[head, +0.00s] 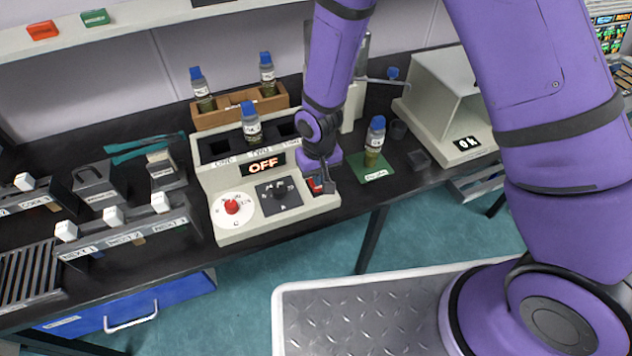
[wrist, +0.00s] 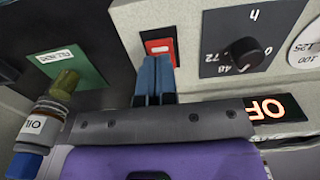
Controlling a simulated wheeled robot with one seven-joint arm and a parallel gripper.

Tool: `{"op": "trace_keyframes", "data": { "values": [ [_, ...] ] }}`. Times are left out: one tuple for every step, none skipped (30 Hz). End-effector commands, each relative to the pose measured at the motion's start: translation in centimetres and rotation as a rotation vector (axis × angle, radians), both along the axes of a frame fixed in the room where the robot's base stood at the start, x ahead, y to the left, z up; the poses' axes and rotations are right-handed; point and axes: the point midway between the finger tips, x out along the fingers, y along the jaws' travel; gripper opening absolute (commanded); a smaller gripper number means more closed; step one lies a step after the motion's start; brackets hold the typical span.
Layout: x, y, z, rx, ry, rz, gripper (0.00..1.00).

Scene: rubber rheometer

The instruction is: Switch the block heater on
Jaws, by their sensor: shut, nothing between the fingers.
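The block heater (head: 262,218) is a beige unit on the black bench, and its lit display (head: 265,164) reads OFF. The display also shows upside down in the wrist view (wrist: 268,108).
A red knob (head: 232,207) and a black dial (head: 279,195) sit left of the switch. A blue-capped bottle (head: 375,140) stands on a green mat (head: 380,170) close on the right. Another bottle (head: 251,125) sits in the heater. A wooden rack (head: 225,115) holds bottles behind.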

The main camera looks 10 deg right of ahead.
Motion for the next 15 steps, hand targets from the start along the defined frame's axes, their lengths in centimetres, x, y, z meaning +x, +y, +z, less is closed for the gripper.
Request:
{"op": "trace_keyframes", "data": {
  "values": [
    [0.00,0.00,0.00,0.000,0.000,0.000,0.00],
    [0.00,0.00,0.00,0.000,0.000,0.000,0.00],
    [0.00,0.00,0.00,0.000,0.000,0.000,0.00],
    [0.00,0.00,0.00,0.000,0.000,0.000,0.00],
    [0.00,0.00,0.00,0.000,0.000,0.000,0.00],
    [0.00,0.00,-0.01,0.000,0.000,0.000,0.00],
    [0.00,0.00,-0.02,0.000,0.000,0.000,0.00],
    [0.00,0.00,-0.04,0.000,0.000,0.000,0.00],
    [0.00,0.00,-0.08,0.000,0.000,0.000,0.00],
    [0.00,0.00,-0.12,0.000,0.000,0.000,0.00],
    [0.00,0.00,-0.16,0.000,0.000,0.000,0.00],
    [0.00,0.00,-0.21,0.000,0.000,0.000,0.00],
    [0.00,0.00,-0.25,0.000,0.000,0.000,0.00],
    [0.01,0.00,-0.28,0.000,0.000,0.000,0.00],
    [0.01,0.00,-0.33,0.000,0.000,0.000,0.00]
  ]
}}
